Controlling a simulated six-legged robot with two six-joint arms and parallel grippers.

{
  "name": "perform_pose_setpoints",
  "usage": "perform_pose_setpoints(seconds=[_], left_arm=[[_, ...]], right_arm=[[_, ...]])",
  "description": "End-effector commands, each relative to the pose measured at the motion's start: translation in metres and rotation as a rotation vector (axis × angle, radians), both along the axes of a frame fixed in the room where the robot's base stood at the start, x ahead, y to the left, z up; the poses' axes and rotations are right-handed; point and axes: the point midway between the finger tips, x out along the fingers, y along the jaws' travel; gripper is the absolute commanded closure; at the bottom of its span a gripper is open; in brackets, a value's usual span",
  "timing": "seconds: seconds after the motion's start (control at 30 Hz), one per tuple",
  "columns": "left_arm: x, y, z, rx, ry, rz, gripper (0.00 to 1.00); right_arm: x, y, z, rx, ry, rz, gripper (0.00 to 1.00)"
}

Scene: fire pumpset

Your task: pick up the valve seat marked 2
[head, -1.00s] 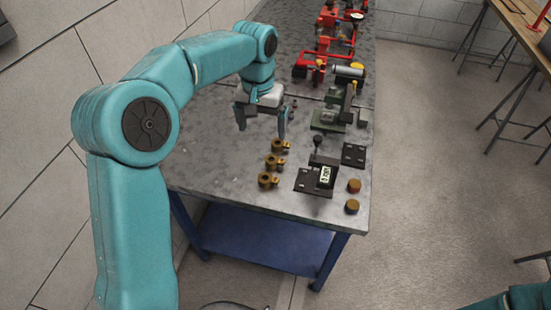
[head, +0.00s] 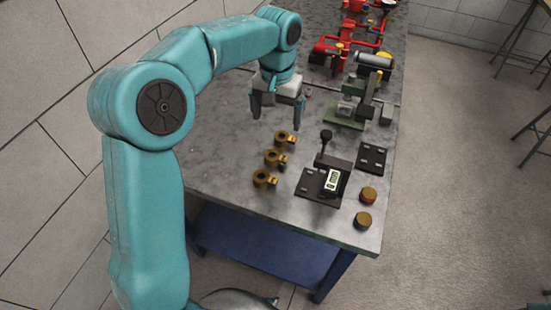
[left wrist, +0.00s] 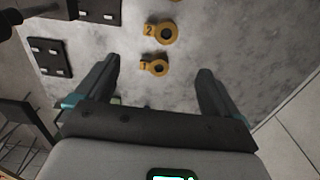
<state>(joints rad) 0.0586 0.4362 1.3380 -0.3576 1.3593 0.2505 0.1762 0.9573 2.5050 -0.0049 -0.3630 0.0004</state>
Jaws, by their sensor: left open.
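The valve seat marked 2 (left wrist: 162,32) is a brass ring with a tab, lying flat near the top of the left wrist view. In the head view it appears to be the middle one (head: 274,158) of a row of three. My right gripper is not visible.
The third valve seat (head: 263,179) lies nearest the front edge. A black fixture with a display (head: 332,180), a dark plate (head: 373,158) and two brass caps (head: 368,195) stand right of the row. A green vise-like device (head: 348,118) stands behind. The table's left side is clear.

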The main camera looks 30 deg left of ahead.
Motion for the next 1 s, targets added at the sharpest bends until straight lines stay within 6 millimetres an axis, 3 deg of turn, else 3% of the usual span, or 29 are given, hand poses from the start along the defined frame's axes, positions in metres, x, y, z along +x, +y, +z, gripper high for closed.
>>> perform_pose_setpoints(seconds=[0.1, 0.3, 0.53, 0.8, 1.0], left_arm=[[-0.003, 0.000, -0.032, 0.000, 0.005, 0.001, 0.04], [-0.003, 0.000, -0.067, 0.000, 0.003, 0.001, 0.04], [-0.004, -0.002, -0.085, -0.001, 0.004, 0.001, 0.04], [-0.007, -0.004, -0.124, -0.001, 0.003, 0.002, 0.04], [-0.006, -0.004, -0.128, 0.000, 0.000, 0.001, 0.04]], right_arm=[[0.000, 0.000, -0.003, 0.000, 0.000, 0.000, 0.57], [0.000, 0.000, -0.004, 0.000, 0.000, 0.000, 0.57], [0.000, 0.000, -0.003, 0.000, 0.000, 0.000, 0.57], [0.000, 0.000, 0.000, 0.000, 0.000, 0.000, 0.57], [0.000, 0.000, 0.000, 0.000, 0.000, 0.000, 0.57]])
